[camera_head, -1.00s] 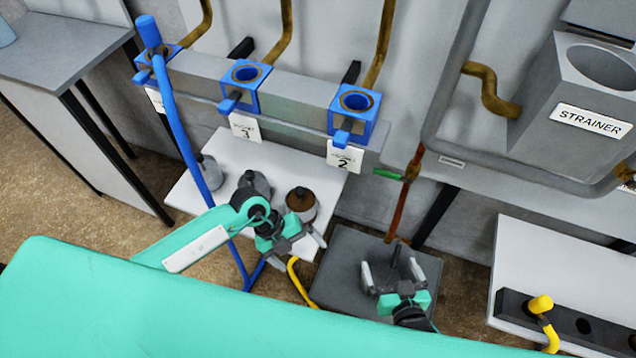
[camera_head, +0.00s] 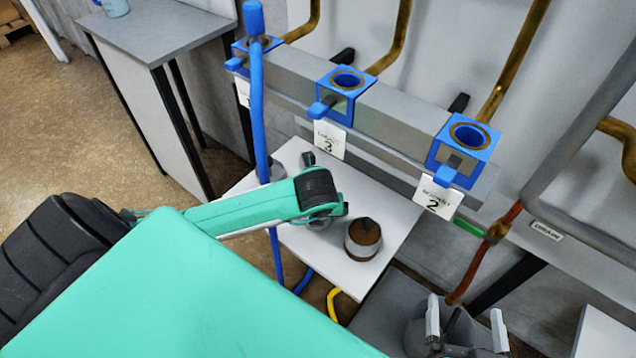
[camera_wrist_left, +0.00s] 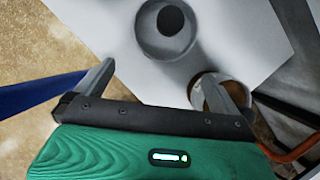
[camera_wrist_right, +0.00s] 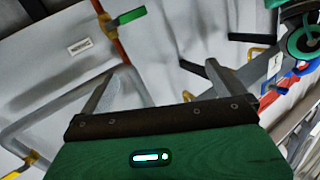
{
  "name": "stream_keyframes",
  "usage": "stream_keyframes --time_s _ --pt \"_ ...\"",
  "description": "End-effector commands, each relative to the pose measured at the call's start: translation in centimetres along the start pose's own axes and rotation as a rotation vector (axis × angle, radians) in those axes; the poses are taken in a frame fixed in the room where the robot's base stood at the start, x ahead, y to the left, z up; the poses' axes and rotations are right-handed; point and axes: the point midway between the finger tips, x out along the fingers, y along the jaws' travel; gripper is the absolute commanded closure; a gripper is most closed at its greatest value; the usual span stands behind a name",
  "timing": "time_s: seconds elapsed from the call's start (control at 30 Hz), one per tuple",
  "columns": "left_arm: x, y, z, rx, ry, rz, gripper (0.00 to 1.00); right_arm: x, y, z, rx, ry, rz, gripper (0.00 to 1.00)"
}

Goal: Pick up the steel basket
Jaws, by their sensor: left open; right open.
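I cannot single out the steel basket with certainty. In the head view, a grey vessel (camera_head: 320,224) stands on the white table, mostly hidden by my left arm, and a brown-topped pot (camera_head: 363,238) stands beside it. In the left wrist view, my left gripper (camera_wrist_left: 158,70) is open and empty. A grey round vessel with a dark centre (camera_wrist_left: 168,28) is beyond the fingers, and another round vessel shows partly behind the right finger. My right gripper (camera_head: 465,325) is open and empty at the lower right; its wrist view (camera_wrist_right: 169,66) shows nothing between the fingers.
A rail with blue square sockets (camera_head: 468,142) and tags runs above the white table (camera_head: 400,205). A blue upright hose (camera_head: 258,110) stands at the table's left. A dark grey surface (camera_head: 385,300) lies by my right gripper. A grey side table (camera_head: 160,35) is at upper left.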

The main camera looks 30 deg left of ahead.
Motion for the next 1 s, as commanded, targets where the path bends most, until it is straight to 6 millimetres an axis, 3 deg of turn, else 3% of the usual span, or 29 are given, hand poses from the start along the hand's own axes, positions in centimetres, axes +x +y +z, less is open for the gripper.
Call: stream_keyframes --time_s 0.1,0.37,0.5,0.73,1.0 --pt "0.7 0.0 1.5 -0.002 0.001 0.0 0.0 -0.1 0.0 0.3 0.002 -0.013 -0.001 0.0" --pt "1.5 0.0 3.2 0.0 0.001 0.0 0.0 0.2 0.2 -0.6 -0.006 0.038 0.001 0.0" --pt "2.5 0.0 5.7 -0.002 0.0 0.0 0.0 0.7 0.6 -2.5 -0.02 0.13 0.004 0.0" --pt "5.0 0.0 5.5 0.0 0.002 -0.001 0.0 0.9 1.2 -6.0 -0.046 0.311 0.007 0.0" --pt "5.4 0.0 5.6 0.001 0.001 -0.001 0.0 0.8 1.2 -7.0 -0.052 0.354 0.008 0.0"
